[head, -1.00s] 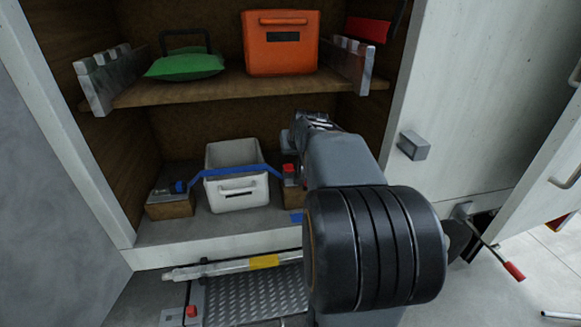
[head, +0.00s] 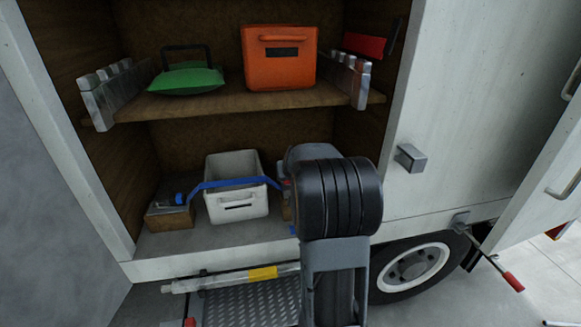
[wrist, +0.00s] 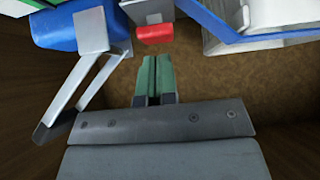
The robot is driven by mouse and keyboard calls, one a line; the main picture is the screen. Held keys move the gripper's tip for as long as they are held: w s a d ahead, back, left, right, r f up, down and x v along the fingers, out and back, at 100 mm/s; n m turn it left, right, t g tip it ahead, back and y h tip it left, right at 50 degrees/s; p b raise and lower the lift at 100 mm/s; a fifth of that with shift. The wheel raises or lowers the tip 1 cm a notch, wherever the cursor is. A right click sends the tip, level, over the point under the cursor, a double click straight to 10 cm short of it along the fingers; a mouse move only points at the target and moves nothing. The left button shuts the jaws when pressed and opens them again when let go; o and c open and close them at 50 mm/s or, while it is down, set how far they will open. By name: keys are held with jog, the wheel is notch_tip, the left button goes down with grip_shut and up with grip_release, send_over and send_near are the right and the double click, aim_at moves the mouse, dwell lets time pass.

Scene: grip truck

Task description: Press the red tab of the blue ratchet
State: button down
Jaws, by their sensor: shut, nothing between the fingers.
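In the wrist view the red tab (wrist: 155,33) sits just beyond my gripper's fingertips (wrist: 157,58), with a small gap visible between them. My gripper's green fingers are shut together and empty. Grey metal parts (wrist: 92,30) and a blue part (wrist: 52,28) of the ratchet lie beside the tab at the upper left. In the head view the blue strap (head: 225,183) crosses the white crate toward the right, where my arm hides most of the ratchet and my gripper.
The white crate (head: 237,208) stands on the compartment floor, with a wooden block (head: 169,217) to its left. Above is a shelf (head: 215,100) with an orange crate (head: 279,73) and a green bag (head: 187,79). The compartment's right post (head: 395,130) is close to my arm.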

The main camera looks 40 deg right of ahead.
aim_at(289, 183)
jog(key=shift+f, duration=0.85)
notch_tip(289, 183, down, 2)
jog(key=b, duration=0.3)
jog(key=shift+f, duration=0.1)
notch_tip(289, 183, up, 6)
jog(key=p, duration=0.3)
jog(key=shift+f+p, duration=0.2)
jog(key=shift+p, duration=0.2)
jog(key=b+v, duration=0.2)
jog(key=v, duration=0.7)
jog(key=shift+s+f, duration=0.25)
jog(key=shift+s, duration=0.15)
jog(key=shift+a, duration=0.15)
